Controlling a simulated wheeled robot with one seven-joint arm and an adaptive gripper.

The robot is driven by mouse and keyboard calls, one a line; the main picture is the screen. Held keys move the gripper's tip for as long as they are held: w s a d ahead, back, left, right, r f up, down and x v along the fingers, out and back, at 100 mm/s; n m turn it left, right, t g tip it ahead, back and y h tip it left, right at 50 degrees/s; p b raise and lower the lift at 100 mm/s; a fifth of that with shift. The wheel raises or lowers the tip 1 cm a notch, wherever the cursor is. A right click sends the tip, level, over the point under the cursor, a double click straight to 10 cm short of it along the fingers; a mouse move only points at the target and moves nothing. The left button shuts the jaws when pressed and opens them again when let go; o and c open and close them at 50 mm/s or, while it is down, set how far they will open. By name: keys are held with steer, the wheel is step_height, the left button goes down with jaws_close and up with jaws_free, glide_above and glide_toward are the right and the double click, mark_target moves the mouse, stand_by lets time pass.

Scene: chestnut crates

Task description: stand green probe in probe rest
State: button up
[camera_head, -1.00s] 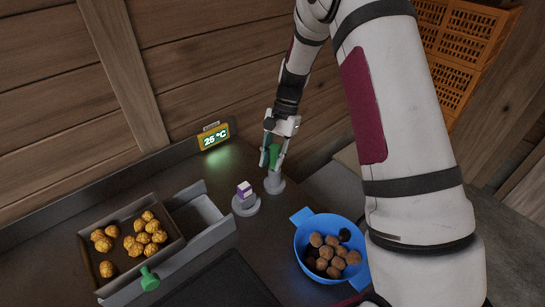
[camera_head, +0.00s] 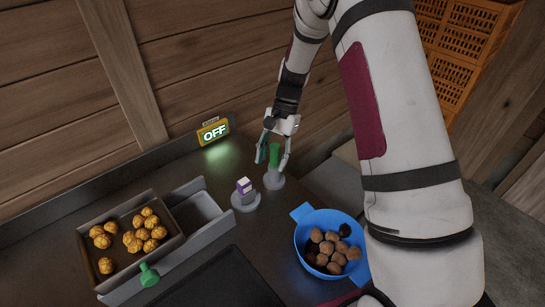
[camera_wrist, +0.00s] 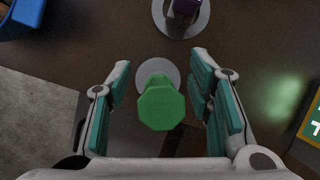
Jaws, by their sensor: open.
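The green probe (camera_head: 274,154) stands upright in a round grey probe rest (camera_head: 274,181) on the counter. In the wrist view its green octagonal top (camera_wrist: 161,107) is seen from above, with the grey rest (camera_wrist: 157,72) partly hidden beneath it. My gripper (camera_head: 272,160) is open around the probe; in the wrist view its teal-padded fingers (camera_wrist: 162,95) stand apart on both sides with gaps to the probe. A display (camera_head: 213,132) at the back reads OFF.
A second grey rest (camera_head: 245,203) holds a purple and white piece (camera_head: 244,186) just left. A blue bowl (camera_head: 300,246) of brown chestnuts stands at the front right. A grey tray (camera_head: 181,246) with golden chestnuts and another green knob (camera_head: 149,275) are at the left.

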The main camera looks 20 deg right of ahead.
steer(key=v, duration=1.2)
steer(key=shift+a+r, duration=0.1)
